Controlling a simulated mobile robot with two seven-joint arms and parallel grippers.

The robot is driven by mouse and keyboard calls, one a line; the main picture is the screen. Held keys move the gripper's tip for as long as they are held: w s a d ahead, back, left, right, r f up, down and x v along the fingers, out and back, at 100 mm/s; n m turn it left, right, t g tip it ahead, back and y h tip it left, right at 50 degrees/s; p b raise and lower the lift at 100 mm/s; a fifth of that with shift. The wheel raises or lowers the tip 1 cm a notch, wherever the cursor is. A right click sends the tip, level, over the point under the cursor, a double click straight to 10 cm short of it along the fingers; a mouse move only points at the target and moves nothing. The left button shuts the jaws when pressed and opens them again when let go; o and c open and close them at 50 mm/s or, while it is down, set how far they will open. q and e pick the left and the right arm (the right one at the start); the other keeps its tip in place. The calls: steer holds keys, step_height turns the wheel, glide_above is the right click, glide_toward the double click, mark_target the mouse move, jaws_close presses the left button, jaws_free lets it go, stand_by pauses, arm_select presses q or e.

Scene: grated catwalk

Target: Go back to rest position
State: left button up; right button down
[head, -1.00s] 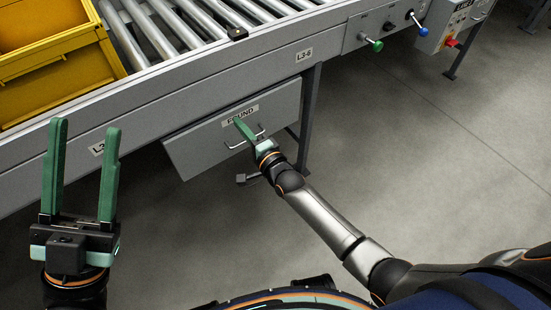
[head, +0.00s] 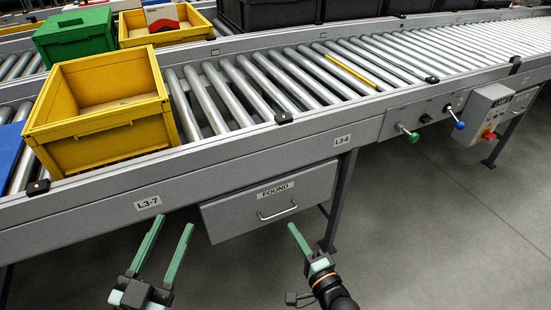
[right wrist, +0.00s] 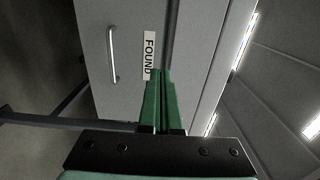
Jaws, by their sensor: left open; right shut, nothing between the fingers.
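My left gripper (head: 166,251) is at the lower left of the head view, its two green fingers apart with nothing between them. It is in front of the conveyor's side, left of the drawer. My right gripper (head: 299,240) is at the lower middle, its green fingers together and empty. In the right wrist view the shut fingers (right wrist: 161,98) point toward the drawer front (right wrist: 190,60). The drawer looks shut.
A roller conveyor (head: 245,150) runs across above the drawer. It carries a yellow crate (head: 110,140), with a green crate (head: 75,42) behind. A support leg (head: 341,195) stands right of the drawer. The floor (head: 450,230) at the right is clear.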

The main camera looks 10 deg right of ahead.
steer(key=s+d+r+n+t+p, duration=0.1)
steer(key=s+d+r+n, duration=0.1)
steer(key=s+r+n, duration=0.35)
steer(key=s+d+r+n, duration=0.1)
steer(key=s+r+n, duration=0.1)
steer(key=r+n, duration=0.6)
steer(key=s+d+r+n+t+p, duration=0.1)
steer(key=s+d+r+n, duration=0.15)
steer(key=r+n, duration=0.45)
arm_select(q)
steer(key=s+a+f+n+g+y+p, duration=0.2)
steer(key=s+f+g+p, duration=0.6)
steer(key=p, duration=1.3)
steer(key=shift+s+a+n+g+y, duration=0.3)
steer(key=shift+s+n+g+y, duration=0.2)
steer(key=shift+n+g+y, duration=0.6)
arm_select(e)
steer(key=s+d+f+m+g+h, duration=0.2)
steer(key=s+f+m+g+h, duration=0.2)
steer(key=s+f+g, duration=0.4)
steer(key=shift+s+f+g, duration=0.4)
steer(key=shift+s+g, duration=0.5)
steer(key=shift+s, duration=0.1)
arm_select(q)
steer(key=shift+a, duration=0.1)
arm_select(e)
steer(key=shift+w, duration=0.1)
